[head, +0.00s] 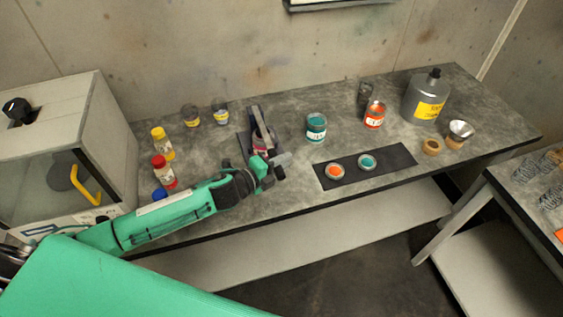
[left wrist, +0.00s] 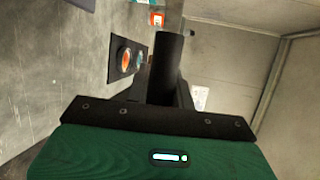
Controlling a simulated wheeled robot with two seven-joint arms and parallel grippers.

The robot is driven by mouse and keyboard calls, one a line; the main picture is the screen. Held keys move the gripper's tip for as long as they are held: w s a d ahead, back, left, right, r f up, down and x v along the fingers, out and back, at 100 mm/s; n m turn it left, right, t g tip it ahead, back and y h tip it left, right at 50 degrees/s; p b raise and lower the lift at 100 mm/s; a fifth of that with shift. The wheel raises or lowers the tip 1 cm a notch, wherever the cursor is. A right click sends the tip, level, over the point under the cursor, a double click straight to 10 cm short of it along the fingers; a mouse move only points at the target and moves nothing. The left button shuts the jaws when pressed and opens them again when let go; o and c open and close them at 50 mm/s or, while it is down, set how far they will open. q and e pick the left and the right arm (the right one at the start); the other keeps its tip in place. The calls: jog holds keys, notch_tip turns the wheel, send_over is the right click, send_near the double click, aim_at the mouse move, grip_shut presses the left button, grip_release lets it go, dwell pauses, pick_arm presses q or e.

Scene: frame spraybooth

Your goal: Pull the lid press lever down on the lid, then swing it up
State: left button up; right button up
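The lid press (head: 255,117) stands on the bench, a dark upright frame on a dark base. A small can (head: 260,142) with a reddish label sits in it, partly hidden. A short grey cylinder (head: 283,159), seemingly the lever's grip, points right in front of the press, low and close to my left gripper (head: 268,172). My left gripper's fingers overlap this area, and I cannot tell whether they close on it. The lid's seating is not visible. My right gripper is not in view.
A black mat (head: 390,162) with an orange and a teal tin lies right of the press. A teal-labelled can (head: 316,128), an orange-labelled can (head: 374,115) and a grey jug (head: 425,97) stand behind. Bottles (head: 163,170) and a booth (head: 60,150) are at left.

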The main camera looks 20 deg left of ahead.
pick_arm(q)
grip_shut()
notch_tip(320, 180, up, 4)
jog(key=p, duration=0.2)
jog(key=n+p, duration=0.1)
jog(key=p, duration=0.2)
jog(key=shift+w+f+g, duration=0.15)
jog(key=shift+f+g, duration=0.1)
jog(key=shift+g, duration=0.15)
jog(key=o, duration=0.9)
grip_release()
jog(key=shift+c, duration=0.2)
jog(key=shift+a, duration=0.15)
